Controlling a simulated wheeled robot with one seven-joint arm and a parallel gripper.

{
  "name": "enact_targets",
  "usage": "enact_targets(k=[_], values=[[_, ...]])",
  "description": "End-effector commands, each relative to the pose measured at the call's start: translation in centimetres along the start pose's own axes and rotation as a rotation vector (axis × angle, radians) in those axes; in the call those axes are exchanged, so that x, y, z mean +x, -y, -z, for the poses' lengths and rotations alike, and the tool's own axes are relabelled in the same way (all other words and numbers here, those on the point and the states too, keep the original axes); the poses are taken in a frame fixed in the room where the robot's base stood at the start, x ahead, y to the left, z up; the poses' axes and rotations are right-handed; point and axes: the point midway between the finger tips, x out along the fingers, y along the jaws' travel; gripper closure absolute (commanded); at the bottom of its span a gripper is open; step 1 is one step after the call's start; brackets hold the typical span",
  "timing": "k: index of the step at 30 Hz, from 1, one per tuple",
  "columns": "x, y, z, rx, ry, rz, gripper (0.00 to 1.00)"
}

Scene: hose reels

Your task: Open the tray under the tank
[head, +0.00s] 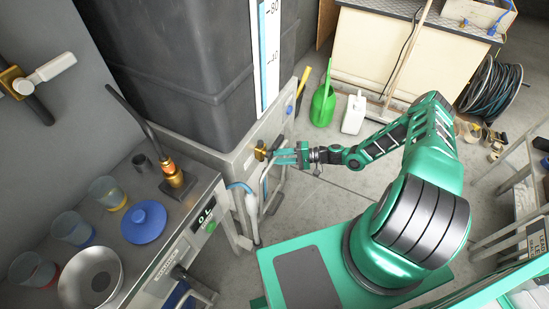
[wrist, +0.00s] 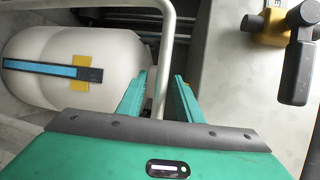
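The dark grey tank (head: 190,50) stands on a pale grey stand (head: 277,122), with a level scale (head: 268,50) on its corner. My gripper (head: 280,156) reaches the stand's front, just below a brass valve (head: 261,151). In the wrist view the fingers (wrist: 162,80) are apart. A pale bent bar (wrist: 166,45) runs down between them in the picture; I cannot tell whether it touches either finger. The brass valve with its black lever (wrist: 299,60) is at upper right. I cannot make out the tray itself for certain.
A white cylinder (wrist: 75,62) with a blue-and-black strip lies left of my fingers. A workbench (head: 110,245) with beakers, a blue lid and a bowl is at left. A green watering can (head: 322,105) and white canister (head: 354,112) stand on the floor behind.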

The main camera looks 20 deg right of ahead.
Motion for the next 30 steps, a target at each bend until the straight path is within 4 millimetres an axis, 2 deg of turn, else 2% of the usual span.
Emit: enact_targets(k=[4,8,19,25,30], values=[[0.0,0.0,0.0,0.000,0.000,0.000,0.70],[0.0,0.0,0.0,0.000,0.000,0.000,1.00],[-0.9,-0.3,-0.4,0.002,0.001,-0.003,1.00],[-3.6,-0.9,-1.7,0.003,0.004,-0.005,1.00],[-6.1,-1.6,-3.9,0.002,0.025,-0.006,1.00]])
